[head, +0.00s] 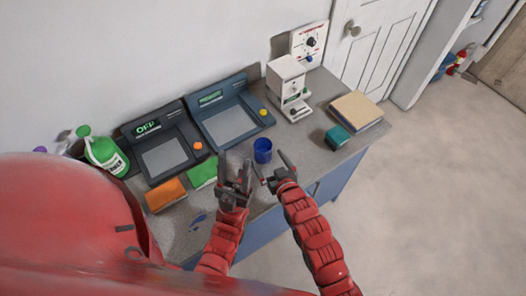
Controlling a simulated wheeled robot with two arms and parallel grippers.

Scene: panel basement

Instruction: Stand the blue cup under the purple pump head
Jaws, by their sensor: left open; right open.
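The blue cup (263,151) stands upright on the grey counter, near its front edge. My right gripper (270,166) is open just in front of the cup, one finger passing to its right. I see no grip on the cup. My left gripper (237,168) is open and empty, in front and to the left of the cup. A small purple piece (40,149) shows at the far left, probably the purple pump head. Whatever is below it is hidden behind my red body.
A green bottle (102,153) stands at the counter's left. Two dark consoles (158,150) (232,122) stand along the wall. Orange (166,195) and green (203,173) blocks lie in front. A white machine (288,85), a teal box (339,138) and a tan book (357,110) are right.

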